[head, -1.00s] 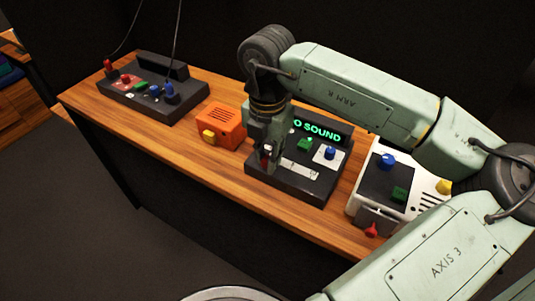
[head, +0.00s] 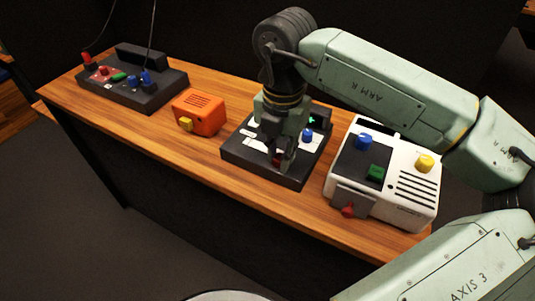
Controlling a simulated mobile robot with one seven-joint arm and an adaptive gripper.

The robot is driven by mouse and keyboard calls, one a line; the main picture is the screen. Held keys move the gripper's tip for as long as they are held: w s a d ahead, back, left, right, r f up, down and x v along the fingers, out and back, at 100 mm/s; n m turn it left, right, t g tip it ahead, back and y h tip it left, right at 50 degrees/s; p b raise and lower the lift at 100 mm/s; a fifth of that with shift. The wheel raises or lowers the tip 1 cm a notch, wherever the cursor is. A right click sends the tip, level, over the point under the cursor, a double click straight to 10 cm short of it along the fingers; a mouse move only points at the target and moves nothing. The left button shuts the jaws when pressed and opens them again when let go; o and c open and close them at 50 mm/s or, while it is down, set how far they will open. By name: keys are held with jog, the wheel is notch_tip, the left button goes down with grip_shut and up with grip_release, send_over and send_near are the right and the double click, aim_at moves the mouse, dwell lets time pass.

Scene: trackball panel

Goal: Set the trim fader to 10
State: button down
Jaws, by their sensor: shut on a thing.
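The dark control panel (head: 238,152) sits on the wooden bench, in the middle of the head view. My gripper (head: 278,162) points down over the panel's front part and is shut on a small dark red fader cap (head: 277,161), which shows only partly between and beside the fingers. A pale scale strip (head: 254,141) shows to the left of the fingers. Scale numbers are too small to read. A blue knob (head: 307,135) stands on the panel to the right. The panel's display (head: 318,120) is mostly hidden behind my gripper, with a bit of green lettering showing.
An orange box (head: 200,112) with a yellow button is left of the panel. A white console (head: 405,190) with blue, green, yellow and red controls stands close on the right. Another dark panel (head: 130,82) with several controls and cables is at the far left.

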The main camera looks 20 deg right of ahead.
jog(key=shift+s+d, duration=0.4)
jog(key=shift+s, duration=0.15)
jog(key=c, duration=1.5)
grip_release()
notch_tip(320, 180, up, 12)
